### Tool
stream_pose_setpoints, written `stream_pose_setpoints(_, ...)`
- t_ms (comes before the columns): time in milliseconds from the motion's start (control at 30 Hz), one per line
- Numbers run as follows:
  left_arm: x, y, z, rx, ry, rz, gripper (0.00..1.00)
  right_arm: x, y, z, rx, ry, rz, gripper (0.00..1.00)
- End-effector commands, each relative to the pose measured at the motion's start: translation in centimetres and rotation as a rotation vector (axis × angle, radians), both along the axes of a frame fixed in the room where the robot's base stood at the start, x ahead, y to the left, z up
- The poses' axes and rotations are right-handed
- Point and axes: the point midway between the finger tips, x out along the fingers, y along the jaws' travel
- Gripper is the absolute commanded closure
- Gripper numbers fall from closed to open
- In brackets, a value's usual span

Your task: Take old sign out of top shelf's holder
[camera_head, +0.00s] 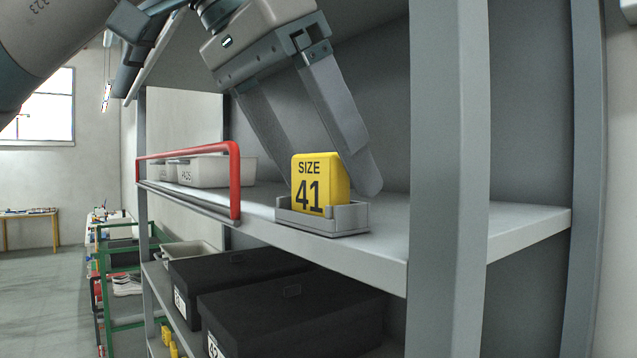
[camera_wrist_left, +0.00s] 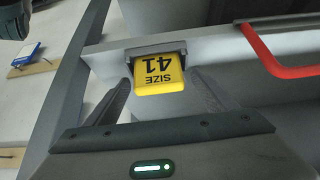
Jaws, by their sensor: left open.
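The old sign is a yellow block reading "SIZE 41" (camera_head: 320,182). It stands upright in a low grey holder (camera_head: 350,222) on the top shelf, near the front edge. My left gripper (camera_head: 325,185) reaches down from above, its two fingers open, one on either side of the sign. In the left wrist view the sign (camera_wrist_left: 159,73) lies between the spread fingertips (camera_wrist_left: 157,85), with the holder (camera_wrist_left: 153,51) just beyond. I cannot tell whether the fingers touch the sign. My right gripper is in neither view.
A red rail (camera_head: 237,180) runs along the shelf's front, left of the holder. White bins (camera_head: 215,171) sit behind it. A grey upright post (camera_head: 446,150) stands right of the holder. Black boxes (camera_head: 290,312) fill the shelf below.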

Motion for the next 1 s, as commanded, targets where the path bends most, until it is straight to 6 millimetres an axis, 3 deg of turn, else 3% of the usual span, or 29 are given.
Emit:
stream_pose_setpoints(467,0.01,-0.06,-0.11,-0.001,-0.001,0.0,0.22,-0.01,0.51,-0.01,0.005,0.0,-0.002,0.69)
stream_pose_setpoints(667,0.01,-0.06,-0.1,-0.001,-0.001,0.0,0.67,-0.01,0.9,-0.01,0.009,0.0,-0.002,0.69)
stream_pose_setpoints(1000,0.01,-0.08,-0.01,-0.001,-0.001,0.0,0.68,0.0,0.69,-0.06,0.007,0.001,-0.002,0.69)
